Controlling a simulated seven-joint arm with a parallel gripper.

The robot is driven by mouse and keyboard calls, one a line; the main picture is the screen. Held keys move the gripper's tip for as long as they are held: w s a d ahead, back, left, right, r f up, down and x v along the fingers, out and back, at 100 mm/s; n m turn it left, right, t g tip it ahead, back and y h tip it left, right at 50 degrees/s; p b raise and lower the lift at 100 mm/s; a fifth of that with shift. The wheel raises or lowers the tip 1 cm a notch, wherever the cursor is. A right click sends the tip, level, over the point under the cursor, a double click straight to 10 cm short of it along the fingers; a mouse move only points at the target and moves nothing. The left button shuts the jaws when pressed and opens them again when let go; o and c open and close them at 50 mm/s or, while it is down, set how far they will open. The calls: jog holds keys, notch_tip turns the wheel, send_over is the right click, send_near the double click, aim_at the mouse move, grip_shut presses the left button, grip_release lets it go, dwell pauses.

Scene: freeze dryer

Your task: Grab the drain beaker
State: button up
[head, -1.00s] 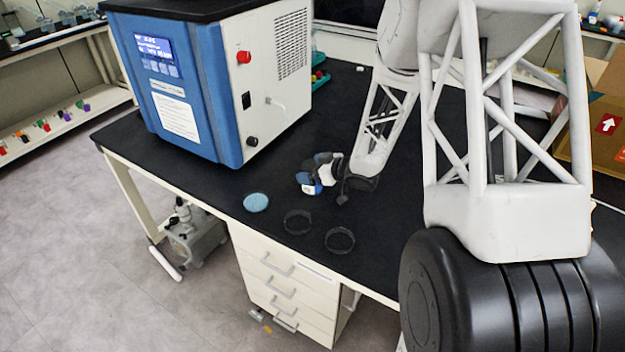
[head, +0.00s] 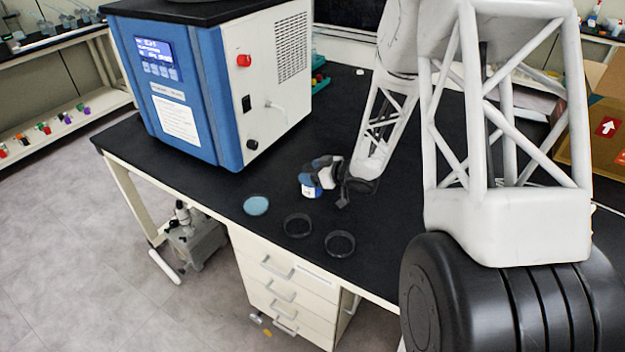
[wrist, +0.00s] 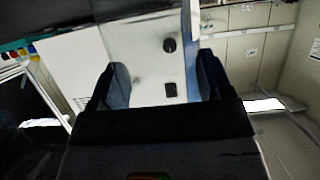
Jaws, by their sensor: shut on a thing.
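My gripper (head: 309,179) is low over the black bench, in front of the blue and white freeze dryer (head: 190,85). Its two blue-padded fingers stand apart in the wrist view (wrist: 160,85). They are shut on a small pale thing with some blue (head: 311,193), which I take to be the drain beaker. Its outline is hard to make out, and the fingers hide part of it. Between the fingers, the wrist view shows the dryer's white side panel with a black knob (wrist: 169,45). The dryer's side has a small pale spout (head: 275,105).
A pale blue dish (head: 256,205) and two clear dishes (head: 297,225) (head: 340,243) lie near the bench's front edge. A cardboard box (head: 580,140) is at the right. The bench (head: 215,180) is bare between the dryer and the dishes.

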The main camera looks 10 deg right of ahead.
jog(key=shift+r, duration=0.45)
jog(key=s+r, duration=0.4)
jog(key=s, duration=1.1)
jog(key=shift+s+a, duration=0.15)
jog(key=shift+s, duration=0.25)
dwell(0.7)
jog(key=shift+s+r, duration=0.1)
dwell(0.4)
